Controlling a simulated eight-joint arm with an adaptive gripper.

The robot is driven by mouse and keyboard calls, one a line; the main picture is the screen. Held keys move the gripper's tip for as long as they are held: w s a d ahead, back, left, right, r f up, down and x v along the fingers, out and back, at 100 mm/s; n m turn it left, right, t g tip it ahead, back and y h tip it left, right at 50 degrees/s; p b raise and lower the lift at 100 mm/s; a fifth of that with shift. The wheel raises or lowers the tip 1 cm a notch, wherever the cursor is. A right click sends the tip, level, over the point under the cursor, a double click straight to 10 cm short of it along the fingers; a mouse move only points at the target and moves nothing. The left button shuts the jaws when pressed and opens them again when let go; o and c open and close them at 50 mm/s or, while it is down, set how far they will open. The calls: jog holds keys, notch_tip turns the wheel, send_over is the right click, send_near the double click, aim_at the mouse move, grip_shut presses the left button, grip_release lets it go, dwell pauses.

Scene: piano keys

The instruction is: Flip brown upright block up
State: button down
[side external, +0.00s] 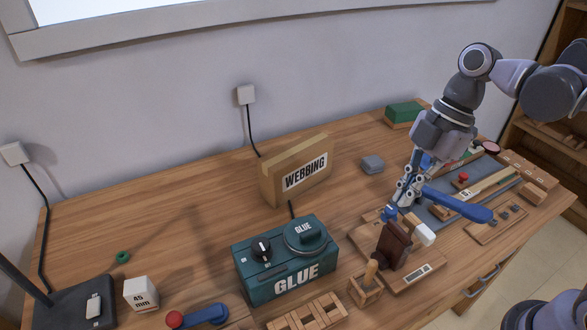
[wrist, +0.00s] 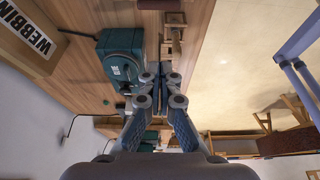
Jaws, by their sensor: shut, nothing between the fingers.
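A dark brown block (side external: 393,245) stands upright and slightly tilted on a light wooden board (side external: 415,278) in the side external view. A blue piece and a white piece are close beside it. My gripper (side external: 403,202) is above and behind the block, apart from it, with its fingers pointing down. In the wrist view, my gripper (wrist: 160,78) shows its fingertips together with nothing held. A dark brown shape (wrist: 160,4) at the top edge there may be the block, but I cannot tell.
A green glue box (side external: 285,262) stands left of the board, and a webbing box (side external: 296,170) behind it. A blue-handled tool (side external: 458,204) lies close right of my gripper. A small wooden holder (side external: 365,287) is in front. The table's back left is mostly clear.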

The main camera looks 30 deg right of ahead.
jog(key=shift+f, duration=0.1)
dwell(0.3)
jog(key=x, duration=1)
jog(key=shift+d, duration=2)
jog(key=shift+d, duration=2.05)
